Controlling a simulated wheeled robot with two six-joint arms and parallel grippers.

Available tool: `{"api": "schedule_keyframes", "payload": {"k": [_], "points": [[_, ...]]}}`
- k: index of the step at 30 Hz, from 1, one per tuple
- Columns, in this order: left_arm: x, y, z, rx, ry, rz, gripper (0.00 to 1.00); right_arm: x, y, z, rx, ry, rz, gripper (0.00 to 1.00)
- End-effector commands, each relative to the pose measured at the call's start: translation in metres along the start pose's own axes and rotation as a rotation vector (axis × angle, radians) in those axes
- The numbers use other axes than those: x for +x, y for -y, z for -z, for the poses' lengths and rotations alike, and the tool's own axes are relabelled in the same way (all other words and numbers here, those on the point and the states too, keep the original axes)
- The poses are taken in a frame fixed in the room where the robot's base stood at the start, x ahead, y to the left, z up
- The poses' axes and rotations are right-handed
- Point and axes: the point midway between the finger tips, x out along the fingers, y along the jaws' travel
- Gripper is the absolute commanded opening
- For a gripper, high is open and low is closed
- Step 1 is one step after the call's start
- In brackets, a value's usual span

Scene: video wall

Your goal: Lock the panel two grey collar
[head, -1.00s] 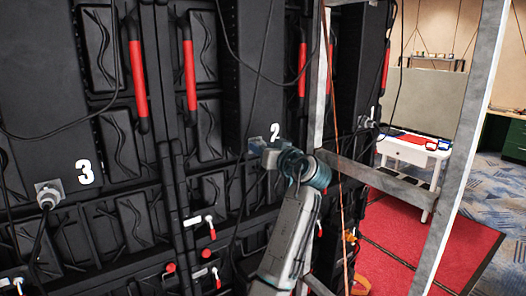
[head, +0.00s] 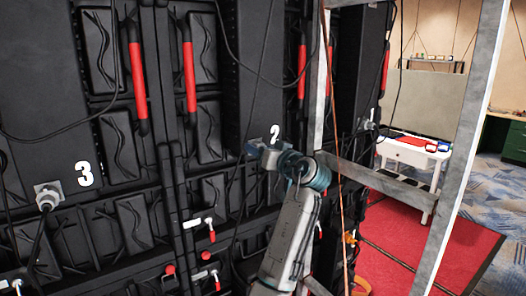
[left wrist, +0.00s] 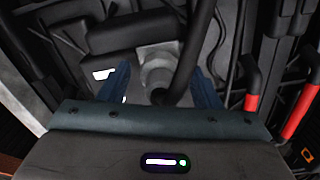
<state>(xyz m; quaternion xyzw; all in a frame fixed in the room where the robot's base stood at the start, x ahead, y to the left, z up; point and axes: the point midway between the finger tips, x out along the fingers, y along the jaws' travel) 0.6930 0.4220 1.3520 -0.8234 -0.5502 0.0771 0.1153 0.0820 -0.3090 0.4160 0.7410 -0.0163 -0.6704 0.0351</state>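Panel two is the black panel marked with a white "2" (head: 275,134) in the head view. Its grey collar (left wrist: 158,70) shows in the left wrist view, on a pale plate, with a thick black cable coming out of it. My left gripper (head: 256,150) is at the panel just below the "2" and hides most of the collar in the head view. In the left wrist view its two blue fingers (left wrist: 160,90) stand apart, one on each side of the collar, with gaps visible. My right gripper is not in view.
A similar grey collar (head: 47,196) with a cable sits beside the "3" on the left. A metal frame post (head: 465,140) and its crossbar stand close to the right of my left arm. Black cables hang across the panels. A white table (head: 413,155) stands behind.

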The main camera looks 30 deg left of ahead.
Motion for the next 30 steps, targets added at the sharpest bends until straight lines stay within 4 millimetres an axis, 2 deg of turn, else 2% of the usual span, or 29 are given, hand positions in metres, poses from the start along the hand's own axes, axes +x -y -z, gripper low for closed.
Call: {"api": "schedule_keyframes", "payload": {"k": [7, 15, 21, 25, 30], "points": [[-0.009, -0.001, -0.002, -0.001, 0.0, -0.001, 0.58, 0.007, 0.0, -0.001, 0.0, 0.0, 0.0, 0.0], [-0.059, -0.002, -0.005, -0.005, 0.002, -0.004, 0.58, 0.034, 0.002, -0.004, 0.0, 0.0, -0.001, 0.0], [-0.091, -0.002, -0.004, -0.003, 0.001, -0.004, 0.58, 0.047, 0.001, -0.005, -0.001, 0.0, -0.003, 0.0], [-0.103, -0.001, -0.002, -0.001, 0.001, -0.002, 0.58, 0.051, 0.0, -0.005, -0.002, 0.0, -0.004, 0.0], [-0.108, 0.0, 0.0, -0.001, 0.0, -0.001, 0.58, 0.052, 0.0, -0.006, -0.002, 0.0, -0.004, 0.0]]}}
